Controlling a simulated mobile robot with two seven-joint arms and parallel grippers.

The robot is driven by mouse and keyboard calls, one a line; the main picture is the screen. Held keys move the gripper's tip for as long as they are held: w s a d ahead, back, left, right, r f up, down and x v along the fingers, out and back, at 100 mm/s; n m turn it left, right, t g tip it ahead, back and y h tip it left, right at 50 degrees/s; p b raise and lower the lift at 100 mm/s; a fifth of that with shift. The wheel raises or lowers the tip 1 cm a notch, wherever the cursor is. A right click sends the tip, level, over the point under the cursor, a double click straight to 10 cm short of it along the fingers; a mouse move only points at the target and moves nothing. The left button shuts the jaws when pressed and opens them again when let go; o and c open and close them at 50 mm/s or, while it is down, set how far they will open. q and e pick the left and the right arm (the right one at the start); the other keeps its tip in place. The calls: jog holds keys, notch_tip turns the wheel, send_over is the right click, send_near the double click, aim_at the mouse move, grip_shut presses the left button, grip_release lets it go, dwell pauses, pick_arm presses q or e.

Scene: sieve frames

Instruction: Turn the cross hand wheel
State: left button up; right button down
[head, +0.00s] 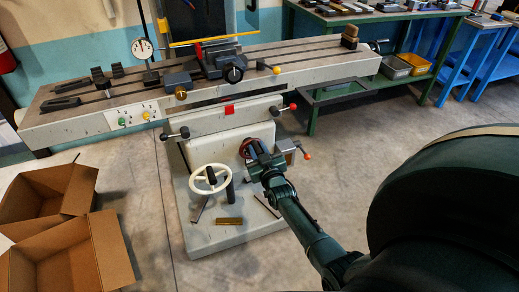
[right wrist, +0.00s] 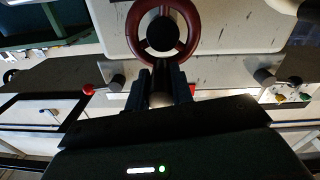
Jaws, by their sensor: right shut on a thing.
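A dark red round hand wheel (head: 243,147) sits on the front of the grey machine, mostly hidden behind my right gripper in the head view. In the right wrist view the wheel (right wrist: 190,14) shows its red rim and dark hub. My right gripper (head: 256,156) is at this wheel and shut on it. In the right wrist view its fingers (right wrist: 160,80) close at the rim's near edge around a dark part; whether that is a handle or the rim is unclear. A white hand wheel (head: 198,185) with a dark handle stands to the left, untouched. My left gripper is not in view.
The long machine table (head: 290,59) carries a vise (head: 222,62), clamps and a dial gauge (head: 142,48). Levers with red knobs (head: 306,155) stick out near my right gripper. Open cardboard boxes (head: 110,250) stand at left. The floor at right of the machine is clear.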

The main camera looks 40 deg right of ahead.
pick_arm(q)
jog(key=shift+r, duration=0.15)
pick_arm(e)
jog(key=shift+a, duration=0.1)
jog(key=c, duration=1.2)
grip_release()
jog(key=shift+c, duration=0.2)
pick_arm(q)
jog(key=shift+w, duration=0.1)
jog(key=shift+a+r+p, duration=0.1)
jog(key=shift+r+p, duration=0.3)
jog(key=shift+p, duration=0.3)
pick_arm(e)
jog(key=v, duration=1.3)
jog(key=shift+s, duration=0.1)
jog(key=shift+r, duration=0.1)
